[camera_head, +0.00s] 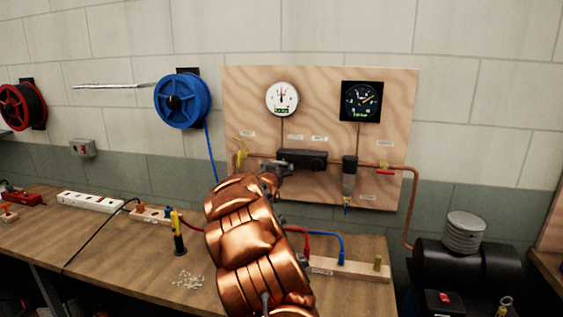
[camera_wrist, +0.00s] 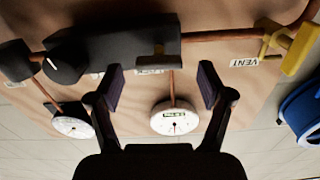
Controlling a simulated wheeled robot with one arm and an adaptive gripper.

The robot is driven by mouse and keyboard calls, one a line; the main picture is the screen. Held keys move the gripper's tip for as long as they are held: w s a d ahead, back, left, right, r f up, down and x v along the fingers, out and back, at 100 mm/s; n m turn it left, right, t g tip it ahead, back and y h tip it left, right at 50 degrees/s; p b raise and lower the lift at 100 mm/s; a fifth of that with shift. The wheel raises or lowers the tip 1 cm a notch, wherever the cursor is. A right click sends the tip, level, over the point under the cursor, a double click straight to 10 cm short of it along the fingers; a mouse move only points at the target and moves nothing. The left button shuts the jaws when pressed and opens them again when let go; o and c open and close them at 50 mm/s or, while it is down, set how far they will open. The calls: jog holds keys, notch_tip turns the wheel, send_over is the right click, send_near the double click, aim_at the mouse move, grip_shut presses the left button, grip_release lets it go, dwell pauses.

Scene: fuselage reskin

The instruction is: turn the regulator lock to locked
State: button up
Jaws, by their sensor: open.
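The black regulator block (camera_head: 303,159) is mounted on the plywood panel below the white gauge. In the wrist view, which looks upside down, the block (camera_wrist: 115,45) runs along the top. In the head view my gripper (camera_head: 281,168) is beside the block's lower left, partly hidden by my arm.
A yellow vent valve (camera_wrist: 290,48) is right of the fingers in the wrist view. A white gauge (camera_head: 282,99), a dark gauge (camera_head: 361,101), a filter bowl (camera_head: 348,182) and a red-handled valve (camera_head: 385,170) share the panel. The wooden bench (camera_head: 130,247) holds power strips and hoses.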

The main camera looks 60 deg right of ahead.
aim_at(280, 163)
jog(key=shift+w+d, duration=0.15)
jog(key=shift+d, duration=0.4)
jog(key=shift+w+d+p, duration=0.25)
jog(key=shift+d+p, duration=0.2)
jog(key=shift+d, duration=0.2)
jog(key=shift+w+d+f, duration=0.1)
jog(key=shift+w+d, duration=0.05)
jog(key=shift+d, duration=0.3)
jog(key=shift+c, duration=0.3)
jog(key=c, duration=1.1)
jog(key=shift+w, duration=0.1)
jog(key=shift+r+n+p, duration=0.2)
jog(key=shift+n+p, duration=0.1)
jog(key=shift+p, duration=0.15)
jog(key=shift+f, duration=0.1)
